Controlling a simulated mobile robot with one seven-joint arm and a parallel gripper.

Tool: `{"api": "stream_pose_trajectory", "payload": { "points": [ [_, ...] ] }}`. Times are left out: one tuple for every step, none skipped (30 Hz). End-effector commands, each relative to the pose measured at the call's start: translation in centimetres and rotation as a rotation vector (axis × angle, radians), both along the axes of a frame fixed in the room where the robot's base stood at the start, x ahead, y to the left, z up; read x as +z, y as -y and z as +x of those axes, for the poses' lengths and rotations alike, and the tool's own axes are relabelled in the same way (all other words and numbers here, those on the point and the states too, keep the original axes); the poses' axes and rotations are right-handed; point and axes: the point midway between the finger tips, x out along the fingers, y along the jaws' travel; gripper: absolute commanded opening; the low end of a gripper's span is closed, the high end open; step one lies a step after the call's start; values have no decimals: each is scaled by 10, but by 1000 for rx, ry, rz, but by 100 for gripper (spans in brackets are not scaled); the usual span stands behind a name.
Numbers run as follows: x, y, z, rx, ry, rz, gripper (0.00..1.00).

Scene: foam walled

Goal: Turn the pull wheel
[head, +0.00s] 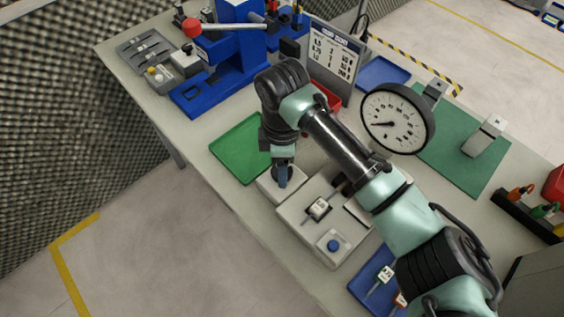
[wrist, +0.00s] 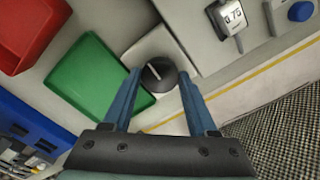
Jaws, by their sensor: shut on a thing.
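The pull wheel (wrist: 158,75) is a dark round knob with a pale line across its top. It sits on a light grey block (wrist: 172,45), which also shows in the head view (head: 267,188). My gripper (wrist: 159,82) points down over the wheel, with one blue finger on each side, shut on it. In the head view my gripper (head: 283,178) reaches down at the block, and its fingers hide most of the wheel.
A green tray (head: 236,147) lies left of the block. Right of it is a grey panel (head: 345,258) with a small display (head: 318,208) and a blue button (head: 333,245). A dial gauge (head: 397,120) and blue press (head: 228,55) stand farther back.

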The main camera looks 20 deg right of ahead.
Motion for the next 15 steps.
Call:
{"api": "stream_pose_trajectory", "payload": {
  "points": [
    [3,-1,0,-23,-1,4,3],
    [3,-1,0,-40,-1,4,3],
    [3,-1,0,-66,0,4,3],
    [4,-1,0,-87,-1,5,3],
    [4,-1,0,-110,0,4,3],
    [4,-2,0,-142,-1,6,3],
    [4,-2,0,-167,-2,5,3],
    [4,-2,0,-193,-2,5,3],
    [5,-2,-1,-229,-3,5,3],
    [5,-2,-1,-259,-2,5,3],
    [5,-2,-1,-286,-3,5,3],
    [5,-2,-1,-325,-4,6,3],
    [5,-2,-1,-354,-4,5,3],
    [5,-2,-1,-382,-3,4,3],
    [5,-2,-1,-421,-3,4,3]
  ]
}}
